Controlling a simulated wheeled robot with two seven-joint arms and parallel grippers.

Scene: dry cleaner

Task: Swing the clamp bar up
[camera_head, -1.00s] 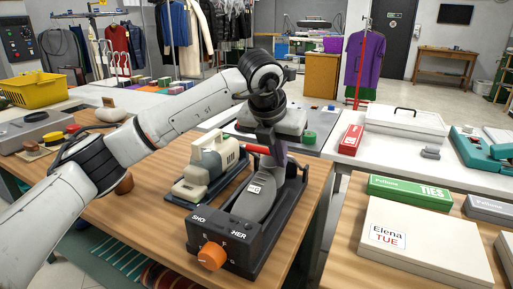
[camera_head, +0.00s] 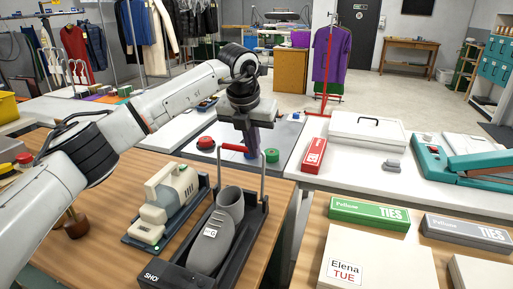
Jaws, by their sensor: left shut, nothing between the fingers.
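The shoe stretcher (camera_head: 177,277) stands on the wooden counter, with a grey shoe (camera_head: 210,247) lying in its black base. Its clamp bar (camera_head: 263,177) is a thin metal loop with a red grip (camera_head: 233,149) across the top. The bar stands up above the shoe's heel end. My left gripper (camera_head: 251,152) points down at the grip's right part, shut with nothing held. Its fingers overlap the grip in the picture; I cannot tell whether they touch it. The stretcher's near end is cut off by the lower picture edge. My right gripper is out of view.
A cream handheld device (camera_head: 170,193) sits on a dark tray just left of the stretcher. Tie boxes (camera_head: 370,215) and a white box (camera_head: 355,258) occupy the right table, across a gap.

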